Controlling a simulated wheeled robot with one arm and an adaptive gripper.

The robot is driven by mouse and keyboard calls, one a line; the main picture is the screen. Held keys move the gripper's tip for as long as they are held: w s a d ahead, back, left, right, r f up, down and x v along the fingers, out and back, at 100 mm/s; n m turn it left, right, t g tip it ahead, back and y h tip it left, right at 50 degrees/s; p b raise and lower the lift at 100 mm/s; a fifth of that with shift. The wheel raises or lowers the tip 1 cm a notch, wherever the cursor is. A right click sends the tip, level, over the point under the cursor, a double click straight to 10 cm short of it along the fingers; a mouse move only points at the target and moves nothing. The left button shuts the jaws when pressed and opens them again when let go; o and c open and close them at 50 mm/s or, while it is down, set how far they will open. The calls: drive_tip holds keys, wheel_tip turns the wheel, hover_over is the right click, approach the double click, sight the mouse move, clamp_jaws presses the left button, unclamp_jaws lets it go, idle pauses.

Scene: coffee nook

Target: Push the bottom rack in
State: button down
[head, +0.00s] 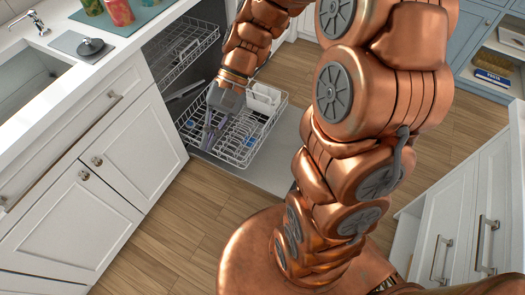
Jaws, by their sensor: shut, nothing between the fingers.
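The bottom rack (239,153) of the dishwasher is a white wire basket, partly pulled out over the open door (270,172). A white cutlery basket (264,99) sits at its right side. My gripper (208,143) reaches down over the rack, its fingers shut with nothing between them. The fingertips are at the rack's left front part; I cannot tell whether they touch the wires. My gripper and wrist hide part of the rack's middle and back.
The top rack (185,50) is above, partly out. White cabinets (131,150) with a sink (28,80) stand left of the dishwasher. White drawers (460,215) stand at the right. Wooden floor (190,220) is clear before the door.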

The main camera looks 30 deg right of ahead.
drive_tip(key=w+d+f+m+t+y+b, duration=0.3)
drive_tip(key=w+d+f+m+b, duration=0.25)
drive_tip(key=f, duration=0.45)
drive_tip(key=w+d+f+m+t+y+b, duration=0.2)
drive_tip(key=w+d+f+m+t+b, duration=0.15)
drive_tip(key=w+f+b, duration=0.5)
drive_tip(key=w+d+f+m+t+y+b, duration=0.35)
drive_tip(key=w+d+f, duration=0.3)
drive_tip(key=f, duration=0.65)
drive_tip(key=w+d+f+m+t+h+b, duration=0.1)
drive_tip(key=d+f+m+t+b, duration=0.25)
drive_tip(key=d+f, duration=0.4)
drive_tip(key=w+d+f+m+t+h+b, duration=0.1)
drive_tip(key=d+f+m+t+h+b, duration=0.3)
drive_tip(key=f, duration=0.6)
drive_tip(key=m+t+h+b, duration=0.2)
drive_tip(key=m+h+b, duration=0.15)
drive_tip(key=b, duration=0.25)
approach(258, 143)
drive_tip(key=shift+m+y, duration=0.35)
drive_tip(key=shift+y, duration=0.05)
drive_tip(key=b+x, duration=0.4)
drive_tip(key=x, duration=0.1)
drive_tip(key=shift+w+b, duration=0.25)
drive_tip(key=shift+b, duration=0.1)
drive_tip(key=shift+x, duration=0.85)
drive_tip(key=shift+a, duration=0.1)
